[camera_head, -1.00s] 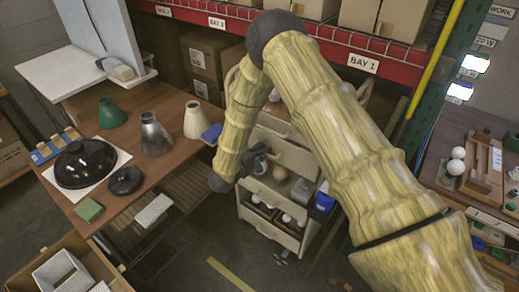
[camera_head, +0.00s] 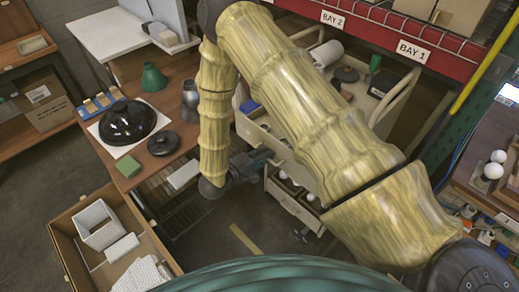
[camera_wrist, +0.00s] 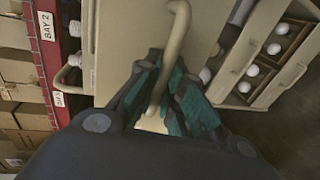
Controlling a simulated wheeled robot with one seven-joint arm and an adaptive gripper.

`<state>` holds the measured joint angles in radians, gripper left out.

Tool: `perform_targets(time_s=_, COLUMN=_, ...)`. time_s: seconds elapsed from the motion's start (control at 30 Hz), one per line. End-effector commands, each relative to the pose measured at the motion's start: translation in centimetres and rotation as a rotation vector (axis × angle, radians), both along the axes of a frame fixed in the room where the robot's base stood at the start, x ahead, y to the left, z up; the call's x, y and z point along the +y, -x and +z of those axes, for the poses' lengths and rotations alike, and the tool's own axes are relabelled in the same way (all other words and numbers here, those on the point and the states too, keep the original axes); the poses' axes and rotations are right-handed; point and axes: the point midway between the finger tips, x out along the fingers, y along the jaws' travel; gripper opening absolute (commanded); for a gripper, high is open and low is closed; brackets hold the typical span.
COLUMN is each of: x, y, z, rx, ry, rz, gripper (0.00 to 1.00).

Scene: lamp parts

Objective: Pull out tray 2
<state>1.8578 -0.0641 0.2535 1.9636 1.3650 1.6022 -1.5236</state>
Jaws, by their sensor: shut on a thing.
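My gripper (camera_head: 250,166) is at the front of the pale cart in the head view. In the wrist view its fingers (camera_wrist: 158,98) close around a beige bar handle (camera_wrist: 180,25) on a broad pale tray front (camera_wrist: 127,45). In the head view a pale tray (camera_head: 262,134) stands out from the cart above and beside the gripper, with its contents partly hidden by my arm. A lower tray (camera_head: 292,205) with white bulbs is below. Its compartments and bulbs also show in the wrist view (camera_wrist: 262,60). No tray number is readable.
The table with a black lamp shade (camera_head: 128,122) and a green shade (camera_head: 153,77) is at left. An open carton (camera_head: 75,225) with white parts stands at lower left. Racking (camera_head: 455,55) is behind the cart. Some bare floor lies in front of it.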

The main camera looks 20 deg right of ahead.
Motion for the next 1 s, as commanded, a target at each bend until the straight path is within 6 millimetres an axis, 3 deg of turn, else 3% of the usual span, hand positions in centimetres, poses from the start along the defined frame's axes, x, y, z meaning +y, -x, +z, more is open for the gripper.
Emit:
perform_targets(time_s=0.4, x=-0.03, y=0.26, z=0.01, rx=-0.001, ry=0.000, rz=-0.006, gripper=0.00)
perform_targets(time_s=0.43, x=-0.03, y=0.26, z=0.01, rx=-0.001, ry=0.000, rz=-0.006, gripper=0.11)
perform_targets(time_s=0.5, x=0.01, y=0.23, z=0.01, rx=0.000, ry=0.000, rz=-0.005, gripper=0.24)
perform_targets(time_s=0.57, x=0.04, y=0.23, z=0.00, rx=0.000, ry=0.000, rz=-0.005, gripper=0.32)
perform_targets(time_s=1.0, x=0.82, y=0.43, z=0.17, rx=-0.001, ry=0.001, rz=-0.002, gripper=0.32)
